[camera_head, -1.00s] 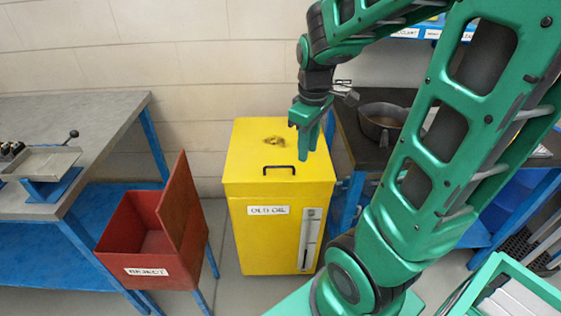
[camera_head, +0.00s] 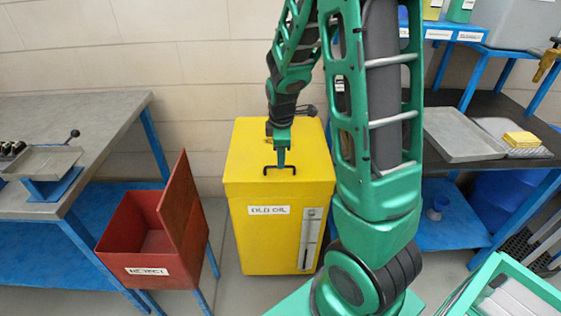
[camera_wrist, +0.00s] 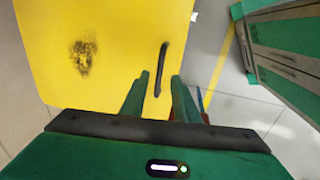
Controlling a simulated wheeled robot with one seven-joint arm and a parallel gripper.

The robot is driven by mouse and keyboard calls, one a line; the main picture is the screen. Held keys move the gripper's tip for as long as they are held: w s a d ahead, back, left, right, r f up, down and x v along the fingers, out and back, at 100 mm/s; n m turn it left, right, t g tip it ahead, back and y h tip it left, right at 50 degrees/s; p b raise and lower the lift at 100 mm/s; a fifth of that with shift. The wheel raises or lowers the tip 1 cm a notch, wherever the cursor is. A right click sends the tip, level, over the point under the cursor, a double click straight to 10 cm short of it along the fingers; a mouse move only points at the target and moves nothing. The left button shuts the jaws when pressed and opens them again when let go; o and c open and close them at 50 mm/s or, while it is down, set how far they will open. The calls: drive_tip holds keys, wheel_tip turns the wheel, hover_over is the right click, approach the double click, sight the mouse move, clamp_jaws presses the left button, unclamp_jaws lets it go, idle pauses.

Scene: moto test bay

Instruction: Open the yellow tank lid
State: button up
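The yellow tank (camera_head: 262,240), labelled OLD OIL, stands on the floor with its flat yellow lid (camera_head: 243,150) closed. A black bar handle (camera_head: 267,169) lies near the lid's front edge. My gripper (camera_head: 281,161) points down at the handle from above. In the wrist view, the fingers of my gripper (camera_wrist: 160,77) are apart, and the near end of the handle (camera_wrist: 163,58) shows between them. Whether a finger touches the handle or lid cannot be told. A dark stain (camera_wrist: 83,58) marks the lid; my arm hides it in the head view.
A red REJECT bin (camera_head: 135,245) with a raised lid stands left of the tank. A grey bench (camera_head: 80,115) is at the left and a dark-topped bench (camera_head: 500,180) at the right. A block wall (camera_head: 190,60) is behind.

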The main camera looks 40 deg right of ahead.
drive_tip(key=shift+w+d+f, duration=0.1)
drive_tip(key=shift+f, duration=0.65)
drive_tip(key=shift+w+d+f, duration=0.1)
drive_tip(key=shift+f, duration=0.6)
